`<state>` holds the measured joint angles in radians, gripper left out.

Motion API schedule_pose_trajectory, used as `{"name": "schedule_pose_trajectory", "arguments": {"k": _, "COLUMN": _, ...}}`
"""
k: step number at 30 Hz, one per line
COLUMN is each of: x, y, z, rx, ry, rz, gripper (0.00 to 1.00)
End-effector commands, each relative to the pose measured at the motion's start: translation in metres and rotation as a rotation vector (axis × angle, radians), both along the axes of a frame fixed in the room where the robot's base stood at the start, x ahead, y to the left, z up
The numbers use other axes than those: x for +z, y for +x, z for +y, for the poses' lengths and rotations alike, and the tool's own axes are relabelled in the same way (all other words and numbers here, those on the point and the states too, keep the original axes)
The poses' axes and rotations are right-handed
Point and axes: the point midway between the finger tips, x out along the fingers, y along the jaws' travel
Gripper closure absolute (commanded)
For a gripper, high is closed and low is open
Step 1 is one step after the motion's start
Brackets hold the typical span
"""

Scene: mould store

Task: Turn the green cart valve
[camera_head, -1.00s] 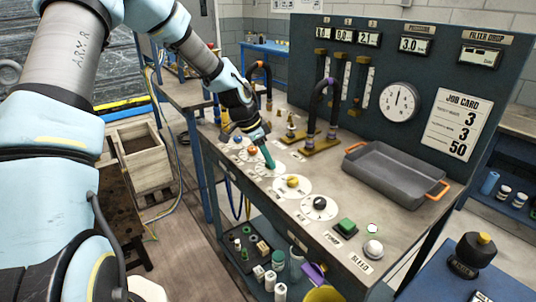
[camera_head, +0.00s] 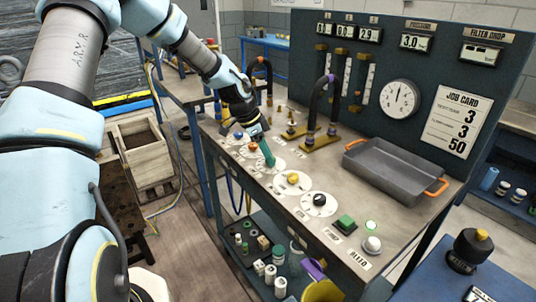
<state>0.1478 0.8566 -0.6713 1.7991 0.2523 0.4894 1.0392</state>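The cart's top (camera_head: 385,212) carries a slanting row of round white dials with coloured knobs. A blue knob (camera_head: 238,135) and an orange knob (camera_head: 253,146) are at the far end. A yellow knob (camera_head: 293,178) and a black knob (camera_head: 319,199) are nearer. I cannot tell whether the fingers hold anything.
A green push button (camera_head: 345,222) and a pale round button (camera_head: 372,244) are at the near edge. A grey tray (camera_head: 395,176) with orange handles sits behind. Black looped hoses (camera_head: 322,100) rise near the gauge panel (camera_head: 440,75). A lower shelf holds bottles.

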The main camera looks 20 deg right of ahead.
Motion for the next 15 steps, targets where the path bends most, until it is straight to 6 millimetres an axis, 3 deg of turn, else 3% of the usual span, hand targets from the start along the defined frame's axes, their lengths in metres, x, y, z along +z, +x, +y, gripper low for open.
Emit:
{"name": "schedule_pose_trajectory", "arguments": {"k": 5, "x": 0.0001, "y": -0.0001, "z": -0.0002, "rx": 0.0, "ry": 0.0, "rz": 0.0, "gripper": 0.3}}
{"name": "schedule_pose_trajectory", "arguments": {"k": 15, "x": 0.0045, "y": 0.0008, "z": 0.0013, "rx": 0.002, "ry": -0.001, "rz": -0.001, "gripper": 0.29}}
